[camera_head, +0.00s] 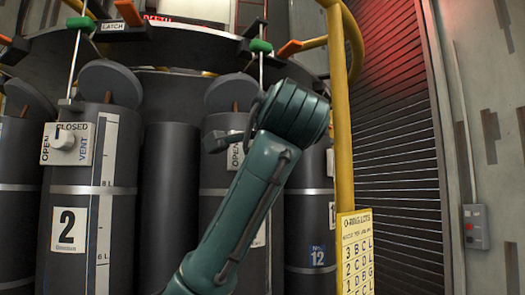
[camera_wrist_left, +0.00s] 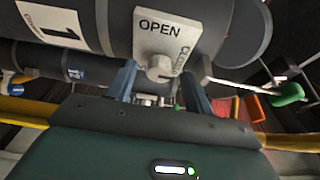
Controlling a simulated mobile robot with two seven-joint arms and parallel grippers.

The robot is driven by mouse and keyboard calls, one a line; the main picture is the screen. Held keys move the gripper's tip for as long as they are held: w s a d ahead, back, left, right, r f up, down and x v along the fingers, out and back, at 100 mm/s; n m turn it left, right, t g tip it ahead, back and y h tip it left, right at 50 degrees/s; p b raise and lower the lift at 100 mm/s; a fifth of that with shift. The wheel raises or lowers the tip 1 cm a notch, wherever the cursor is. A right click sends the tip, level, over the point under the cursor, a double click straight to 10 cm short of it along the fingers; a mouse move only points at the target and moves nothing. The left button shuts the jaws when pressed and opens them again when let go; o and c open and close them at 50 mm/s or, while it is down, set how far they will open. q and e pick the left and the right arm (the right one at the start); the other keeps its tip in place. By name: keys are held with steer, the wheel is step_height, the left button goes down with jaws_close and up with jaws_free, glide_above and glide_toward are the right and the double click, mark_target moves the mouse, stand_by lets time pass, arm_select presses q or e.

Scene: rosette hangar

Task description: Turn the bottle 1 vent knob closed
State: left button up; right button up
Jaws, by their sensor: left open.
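Bottle 1 (camera_wrist_left: 110,30) is a dark grey cylinder with a white "1" label, lying sideways in the left wrist view. Its pale vent plate (camera_wrist_left: 150,40) reads OPEN and, turned sideways, CLOSED. The round off-white vent knob (camera_wrist_left: 160,67) sits on the plate; which word it points to is not clear. My left gripper (camera_wrist_left: 160,86) is open, its blue-grey fingers on either side of the knob with visible gaps. In the head view my teal left arm hides much of bottle 1 (camera_head: 212,180) and its plate (camera_head: 236,157). My right gripper is in neither view.
Bottle 2 (camera_head: 117,220), with its own vent knob (camera_head: 64,140), stands to the left, and bottle 12 (camera_head: 308,225) to the right. A yellow post (camera_head: 342,130) with a notice (camera_head: 357,250) stands right of my arm. Orange and green handles (camera_head: 261,46) are above the bottles.

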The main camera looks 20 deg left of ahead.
arm_select(q)
steer(key=b+v, duration=0.5)
steer(key=v, duration=0.6)
steer(key=shift+s, duration=0.3)
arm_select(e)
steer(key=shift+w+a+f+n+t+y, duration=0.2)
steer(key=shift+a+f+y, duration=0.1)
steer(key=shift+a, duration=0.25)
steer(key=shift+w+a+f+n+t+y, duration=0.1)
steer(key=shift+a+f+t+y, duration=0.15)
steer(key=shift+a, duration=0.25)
arm_select(q)
steer(key=shift+d, duration=0.1)
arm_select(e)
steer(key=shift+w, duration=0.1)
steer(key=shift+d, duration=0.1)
